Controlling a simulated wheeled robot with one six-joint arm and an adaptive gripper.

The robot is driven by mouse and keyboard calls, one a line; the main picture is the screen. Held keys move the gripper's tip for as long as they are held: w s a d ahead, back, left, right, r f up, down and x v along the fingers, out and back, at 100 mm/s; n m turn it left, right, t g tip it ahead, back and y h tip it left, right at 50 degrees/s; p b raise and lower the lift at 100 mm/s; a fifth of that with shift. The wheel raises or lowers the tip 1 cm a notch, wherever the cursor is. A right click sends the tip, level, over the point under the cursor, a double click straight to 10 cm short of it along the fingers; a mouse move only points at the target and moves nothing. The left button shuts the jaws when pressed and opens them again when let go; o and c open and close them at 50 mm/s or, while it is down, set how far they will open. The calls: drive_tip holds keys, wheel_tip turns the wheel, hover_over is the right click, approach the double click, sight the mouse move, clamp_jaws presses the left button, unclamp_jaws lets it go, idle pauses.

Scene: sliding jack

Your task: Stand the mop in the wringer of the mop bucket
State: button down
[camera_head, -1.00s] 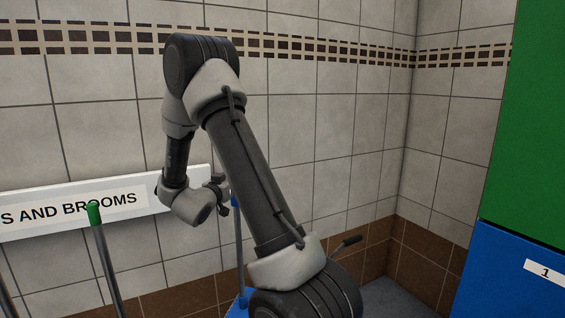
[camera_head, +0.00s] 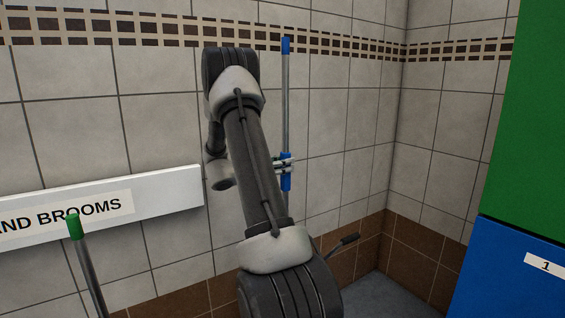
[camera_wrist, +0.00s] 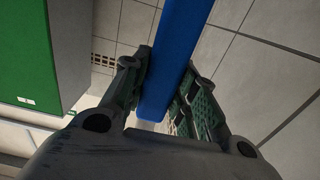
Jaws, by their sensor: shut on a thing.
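The mop's pole (camera_head: 286,100), grey with a blue top end and a blue grip section, stands upright in the head view to the right of my arm. My gripper (camera_head: 284,164) is shut on the blue grip section near the middle of the picture. In the wrist view, the blue grip (camera_wrist: 178,65) runs between the two fingers of my gripper (camera_wrist: 165,105). The mop's lower end is hidden behind my arm or out of frame. The mop bucket and its wringer cannot be made out. A dark lever-like handle (camera_head: 345,241) shows right of my arm's base.
A white rail lettered "AND BROOMS" (camera_head: 150,203) is on the tiled wall at left. A green-topped pole (camera_head: 75,228) stands before it. A green and blue cabinet (camera_head: 515,265) fills the right side. Wall space between is clear.

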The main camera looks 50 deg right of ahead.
wheel_tip(320, 180, down, 12)
drive_tip(key=shift+f, duration=0.2)
idle(0.4)
drive_tip(key=shift+f, duration=0.55)
idle(1.2)
drive_tip(key=c, duration=1.1)
unclamp_jaws()
drive_tip(key=shift+o, duration=0.2)
